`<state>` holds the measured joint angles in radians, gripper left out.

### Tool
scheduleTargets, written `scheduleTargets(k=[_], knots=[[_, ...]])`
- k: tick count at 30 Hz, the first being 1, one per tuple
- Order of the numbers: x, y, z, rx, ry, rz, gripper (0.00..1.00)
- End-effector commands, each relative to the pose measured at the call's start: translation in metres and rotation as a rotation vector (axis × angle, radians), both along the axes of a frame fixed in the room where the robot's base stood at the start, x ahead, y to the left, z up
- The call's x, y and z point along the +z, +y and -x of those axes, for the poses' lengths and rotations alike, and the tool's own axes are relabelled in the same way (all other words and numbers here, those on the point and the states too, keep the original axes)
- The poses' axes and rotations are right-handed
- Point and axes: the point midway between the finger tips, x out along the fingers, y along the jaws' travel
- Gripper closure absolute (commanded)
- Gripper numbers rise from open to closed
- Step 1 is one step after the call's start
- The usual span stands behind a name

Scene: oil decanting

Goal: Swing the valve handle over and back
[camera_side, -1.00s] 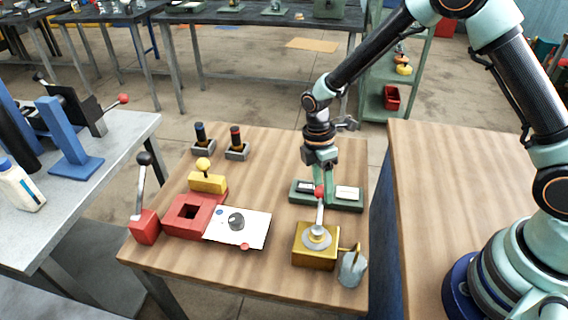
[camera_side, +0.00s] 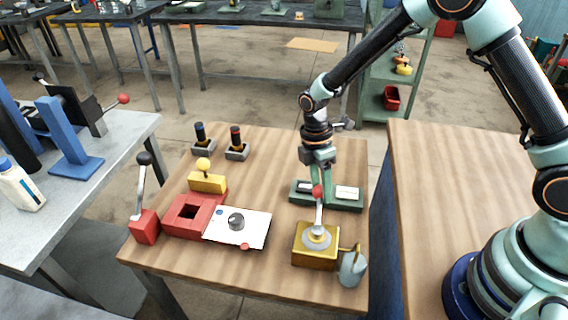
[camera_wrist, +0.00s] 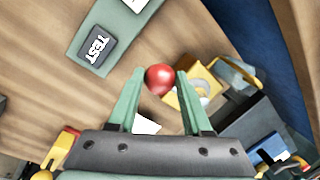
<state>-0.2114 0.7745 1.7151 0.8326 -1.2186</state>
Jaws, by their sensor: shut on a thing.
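The valve handle is a grey lever with a red ball knob (camera_side: 318,191), standing up from a round grey hub on a gold valve box (camera_side: 303,254) at the front right of the wooden table. My gripper (camera_side: 319,184) reaches down from above to the knob. In the wrist view the red knob (camera_wrist: 159,78) lies between the tips of my two green fingers (camera_wrist: 160,75), which are shut on it. The lever below the knob is mostly hidden in the wrist view.
A green base with labelled plates (camera_side: 299,198) sits just behind the valve. A grey-blue jug (camera_side: 353,267) stands close at its right. A white panel with a dial (camera_side: 257,230) and a red block (camera_side: 172,229) lie to the left. The middle back of the table is clear.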

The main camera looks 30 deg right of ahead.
Motion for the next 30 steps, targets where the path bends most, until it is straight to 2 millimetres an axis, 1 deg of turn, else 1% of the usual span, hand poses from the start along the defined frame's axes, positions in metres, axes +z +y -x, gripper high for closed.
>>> scheduleTargets(k=[1, 8, 16, 25, 30], knots=[[0.001, 0.005, -0.004, 0.020, -0.006, -0.004, 1.00], [0.001, 0.018, -0.012, 0.171, 0.006, -0.024, 1.00], [0.002, 0.040, -0.021, 0.417, 0.024, -0.059, 1.00], [0.002, 0.067, -0.023, 0.696, 0.037, -0.098, 1.00], [0.001, 0.083, -0.021, 0.852, 0.042, -0.121, 1.00]])
